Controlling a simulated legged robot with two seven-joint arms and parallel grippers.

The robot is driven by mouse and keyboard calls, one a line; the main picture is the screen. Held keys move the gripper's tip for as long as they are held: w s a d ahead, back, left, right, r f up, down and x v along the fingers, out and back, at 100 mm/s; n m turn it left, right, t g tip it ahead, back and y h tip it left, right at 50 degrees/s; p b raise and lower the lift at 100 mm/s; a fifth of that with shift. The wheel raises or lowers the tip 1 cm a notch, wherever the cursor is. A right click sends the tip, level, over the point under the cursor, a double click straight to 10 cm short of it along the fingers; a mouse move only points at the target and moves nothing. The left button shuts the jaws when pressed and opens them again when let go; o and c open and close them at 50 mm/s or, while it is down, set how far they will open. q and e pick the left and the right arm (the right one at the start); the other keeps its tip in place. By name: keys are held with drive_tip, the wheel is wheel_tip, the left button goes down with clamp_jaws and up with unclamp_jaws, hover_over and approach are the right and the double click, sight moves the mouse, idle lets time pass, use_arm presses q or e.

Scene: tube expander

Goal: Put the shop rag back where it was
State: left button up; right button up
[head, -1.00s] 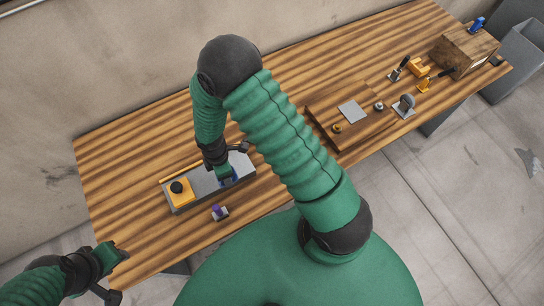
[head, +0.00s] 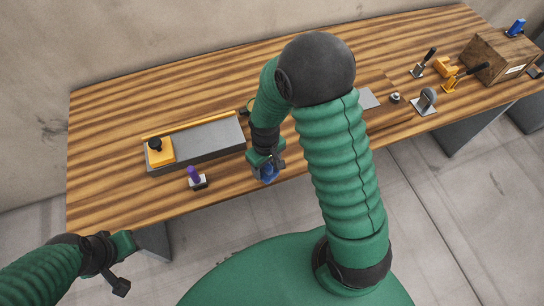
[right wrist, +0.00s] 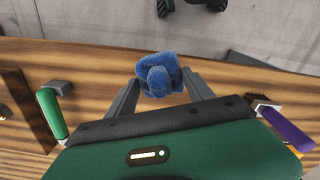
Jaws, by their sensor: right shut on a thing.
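The shop rag looks like a crumpled blue cloth (head: 268,175). It also shows in the right wrist view (right wrist: 160,75), between the two fingers. My right gripper (head: 266,163) is shut on it near the front edge of the wooden bench (head: 110,200), right of the grey tray (head: 212,138). Whether the rag touches the bench top is unclear. My left gripper (head: 121,264) is off the bench's front left corner, with nothing seen in it; its finger opening is not clear.
A yellow block with a black knob (head: 158,150) sits at the tray's left end. A purple-handled tool (head: 195,177) stands in front of the tray. A green-handled tool (right wrist: 50,112) shows in the wrist view. Several small tools and a wooden box (head: 498,58) are at the right.

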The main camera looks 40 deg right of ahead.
drive_tip(key=w+d, duration=0.2)
drive_tip(key=d, duration=0.1)
drive_tip(key=w+d, duration=0.1)
drive_tip(key=d, duration=0.1)
drive_tip(key=shift+w+d+f+p, duration=0.1)
drive_tip(key=shift+w+f+p, duration=0.1)
drive_tip(key=shift+f+p, duration=0.1)
wheel_tip(320, 180, down, 4)
drive_tip(key=shift+w+d+r, duration=0.15)
drive_tip(key=shift+r, duration=0.05)
drive_tip(key=shift+a, duration=0.35)
drive_tip(key=shift+a+f, duration=0.1)
drive_tip(key=shift+a, duration=0.05)
drive_tip(key=o, duration=1.3)
drive_tip(key=shift+d, duration=0.4)
